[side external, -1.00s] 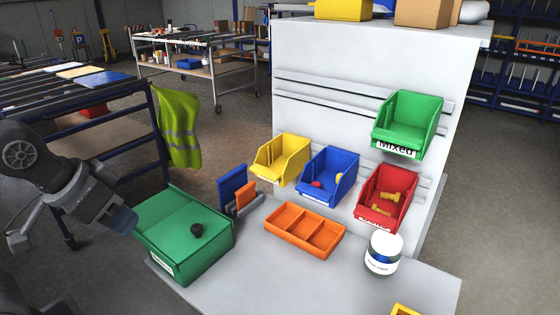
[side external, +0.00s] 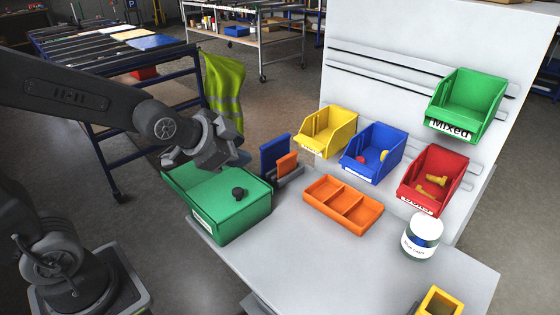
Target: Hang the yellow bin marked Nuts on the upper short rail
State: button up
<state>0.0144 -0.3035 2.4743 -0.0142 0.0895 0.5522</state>
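A yellow bin (side external: 327,131) with a white front label is at the left end of a row of bins against the white panel (side external: 400,30); its label is too small to read. Two grey rails (side external: 385,62) run across the panel, one above the other, above this bin. The stretch of rail over the yellow bin is bare. My gripper (side external: 228,150) is left of the yellow bin, above the green box, and apart from the bin. Its fingers are dark and small, and I cannot tell whether they are open.
A green bin marked Mixed (side external: 470,100) hangs at the panel's right. Blue (side external: 373,152) and red (side external: 432,180) bins sit beside the yellow one. The green box (side external: 228,205), orange tray (side external: 343,204), white jar (side external: 422,238) and a yellow object (side external: 440,302) are on the bench.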

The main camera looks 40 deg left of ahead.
jog(key=w+f+m+t, duration=0.3)
jog(key=w+f+m, duration=0.15)
jog(key=w, duration=0.25)
jog(key=m+t, duration=0.5)
jog(key=m, duration=0.2)
send_near(306, 145)
jog(key=shift+w+f+t, duration=0.2)
jog(key=shift+w+t, duration=0.1)
jog(key=shift+w, duration=1.2)
jog(key=shift+w+r, duration=0.2)
jog(key=shift+w, duration=3.35)
jog(key=shift+s, duration=0.1)
grip_shut()
